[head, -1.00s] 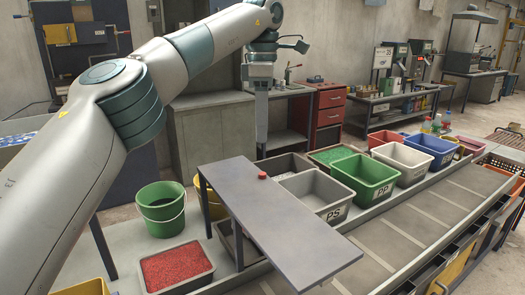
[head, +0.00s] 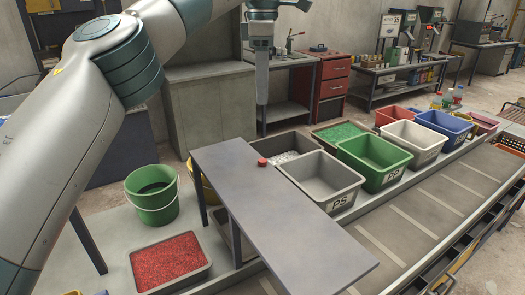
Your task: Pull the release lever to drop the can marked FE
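My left arm comes in from the left, and its gripper (head: 262,97) hangs pointing down, above and behind the grey table. I see the gripper nearly edge-on as one narrow grey shape, so I cannot tell whether its fingers are open or shut. No object shows at its tip. No release lever and no can marked FE can be made out in this view. A small red knob-like piece (head: 262,162) sits on the grey table near its far right edge, below the gripper in the picture. My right gripper is not in view.
The narrow grey table (head: 290,220) stands in front. Bins marked PS (head: 339,204) and PP (head: 393,178) line the conveyor (head: 430,225) at right. A green bucket (head: 152,209) and a tray of red granules (head: 138,275) are at left. A red drawer cabinet (head: 333,90) stands behind.

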